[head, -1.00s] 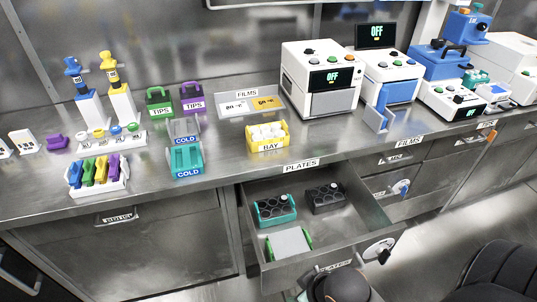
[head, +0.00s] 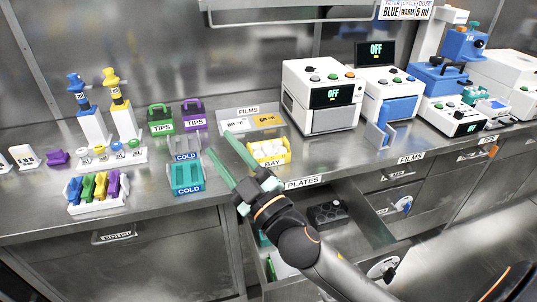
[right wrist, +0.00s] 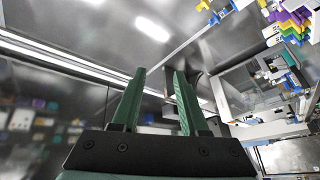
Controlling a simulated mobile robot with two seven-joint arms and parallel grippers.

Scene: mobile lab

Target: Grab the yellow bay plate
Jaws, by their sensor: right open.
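The yellow bay (head: 284,157) is a small yellow bin labelled BAY on the front part of the steel counter, with white contents partly visible. My right gripper (head: 217,141) reaches in from the lower right in the head view. Its two long green fingers are apart and empty, with the tips above the counter left of the yellow bay. The right finger passes close to the bay's left side; I cannot tell whether it touches. The right wrist view also shows the open fingers (right wrist: 159,76) with nothing between them. My left gripper is not in view.
An open drawer (head: 375,235) below the counter holds a dark plate (head: 328,213); my right arm hides much of it. Teal and grey COLD holders (head: 187,178) stand left of the gripper. A films tray (head: 232,114) lies behind; a white OFF machine (head: 305,95) stands right.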

